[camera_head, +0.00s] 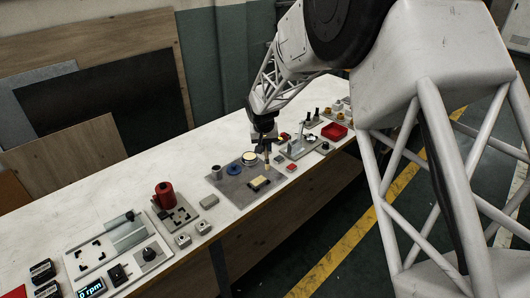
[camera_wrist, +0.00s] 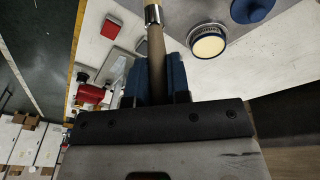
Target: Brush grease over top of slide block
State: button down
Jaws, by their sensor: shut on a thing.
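My gripper (camera_head: 266,143) is shut on a brush, with its blue fingers (camera_wrist: 158,80) on either side of the wooden handle (camera_wrist: 156,55). The metal ferrule (camera_wrist: 152,14) shows at the top edge of the wrist view; the bristles are outside that view. In the head view the brush (camera_head: 267,157) hangs down over the right part of the grey mat. An open tin of pale yellow grease (camera_head: 249,157) stands on the mat; it also shows in the wrist view (camera_wrist: 208,42). A small block with a tan top (camera_head: 259,182), apparently the slide block, lies near the mat's front edge, apart from the brush.
A blue round lid (camera_head: 234,169) and a grey cup (camera_head: 216,172) are on the mat (camera_head: 234,186). A fixture plate (camera_head: 299,149) and red tray (camera_head: 334,131) stand to the right. A red cylinder (camera_head: 164,194) stands to the left. The bench behind the mat is clear.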

jog(key=shift+r, duration=2.2)
